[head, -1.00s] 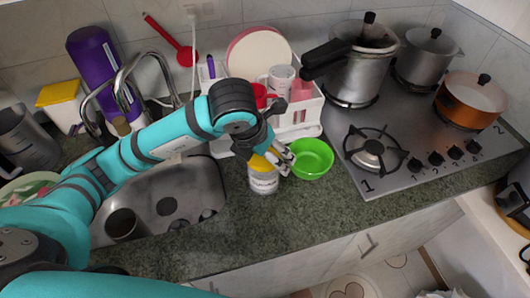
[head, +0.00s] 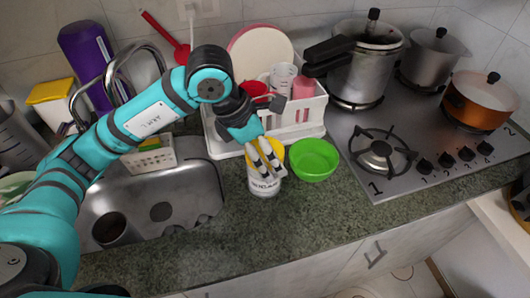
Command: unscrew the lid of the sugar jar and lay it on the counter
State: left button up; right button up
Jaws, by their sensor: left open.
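The sugar jar (head: 265,187) is a white, labelled jar standing upright on the dark green counter (head: 240,235), left of a green bowl. Its yellow lid (head: 279,150) is on top, partly hidden by my left gripper. My left gripper (head: 266,174) is open, pointing down, with its fingers in front of the lid and the upper part of the jar. I cannot tell whether the fingers touch it. My right gripper is not in view.
The green bowl (head: 314,160) stands close to the jar's right. A white dish rack (head: 308,132) is behind, the sink (head: 190,197) to the left and the stove (head: 420,140) to the right. The counter in front of the jar is clear.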

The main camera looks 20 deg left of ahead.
pick_arm(q)
jog(key=shift+f+m+g+b, duration=0.1)
jog(key=shift+m+g+b, duration=0.2)
jog(key=shift+m+b, duration=0.55)
jog(key=m+g, duration=0.1)
jog(key=m, duration=0.1)
jog(key=m+b, duration=0.1)
jog(key=m, duration=0.1)
jog(key=shift+m+g+h+b, duration=0.25)
jog(key=shift+g+h+b, duration=0.05)
jog(key=shift+g+h, duration=0.1)
jog(key=m+g+b, duration=0.1)
jog(key=m, duration=0.2)
jog(key=shift+a+m+g+b, duration=0.1)
jog(key=shift+m+g+b, duration=0.35)
jog(key=shift+m, duration=0.45)
jog(key=m+b, duration=0.1)
jog(key=m, duration=0.1)
jog(key=m+g+y+b, duration=0.1)
jog(key=m, duration=0.1)
jog(key=shift+m+g, duration=0.25)
jog(key=shift+m, duration=0.05)
jog(key=shift+r+m+y+p, duration=0.3)
jog(key=shift+m+y+p, duration=0.1)
jog(key=shift+m, duration=0.4)
jog(key=shift+f+m+g, duration=0.15)
jog(key=shift+m+g, duration=0.15)
jog(key=shift+m, duration=0.3)
